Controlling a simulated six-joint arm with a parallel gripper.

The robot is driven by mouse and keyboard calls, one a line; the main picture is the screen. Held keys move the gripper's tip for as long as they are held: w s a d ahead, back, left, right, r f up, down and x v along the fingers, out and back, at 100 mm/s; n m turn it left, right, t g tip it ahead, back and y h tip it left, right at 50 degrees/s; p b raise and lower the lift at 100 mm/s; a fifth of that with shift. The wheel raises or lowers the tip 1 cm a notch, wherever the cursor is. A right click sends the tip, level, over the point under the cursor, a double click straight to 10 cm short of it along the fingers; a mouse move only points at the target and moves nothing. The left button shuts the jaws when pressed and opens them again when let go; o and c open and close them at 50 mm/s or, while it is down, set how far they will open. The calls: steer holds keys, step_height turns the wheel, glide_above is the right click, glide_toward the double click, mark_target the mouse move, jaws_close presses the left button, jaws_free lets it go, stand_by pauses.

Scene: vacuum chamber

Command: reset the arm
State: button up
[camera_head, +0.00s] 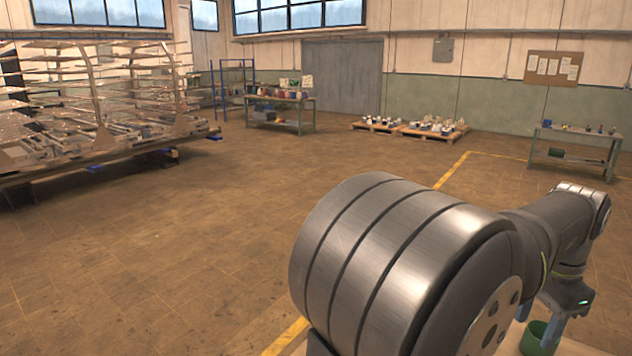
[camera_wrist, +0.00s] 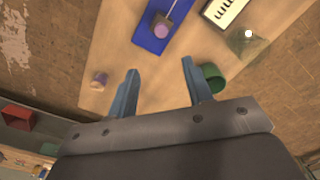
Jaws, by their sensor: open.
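My gripper (camera_wrist: 158,85) shows in the wrist view with its two blue fingers spread apart and nothing between them. It hangs over a light wooden table top (camera_wrist: 115,50). In the head view my arm reaches to the right, and the gripper (camera_head: 556,318) is at the lower right, partly cut off by my own arm in front. A green round container (camera_head: 537,338) stands just by the fingers there; it also shows in the wrist view (camera_wrist: 214,78) beside the right finger.
On the table top are a blue mat (camera_wrist: 155,38) with a purple-topped item (camera_wrist: 161,26), a small purple-pink cup (camera_wrist: 100,79), a pale conical object (camera_wrist: 249,36) and a white striped card (camera_wrist: 226,10). Shelving (camera_head: 100,110) stands far left; open floor (camera_head: 200,230) lies between.

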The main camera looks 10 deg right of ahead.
step_height(320, 180, down, 14)
steer(key=shift+w+a+f, duration=0.1)
stand_by(0.5)
step_height(320, 180, up, 18)
steer(key=f, duration=0.1)
step_height(320, 180, down, 17)
steer(key=shift+w+a+f, duration=0.1)
steer(key=shift+a, duration=0.05)
steer(key=w+a+r, duration=0.1)
steer(key=w+a, duration=0.7)
step_height(320, 180, up, 13)
steer(key=s+d, duration=0.1)
steer(key=shift+s+d+r, duration=0.15)
steer(key=shift+s+d, duration=0.1)
steer(key=shift+d, duration=0.05)
stand_by(0.5)
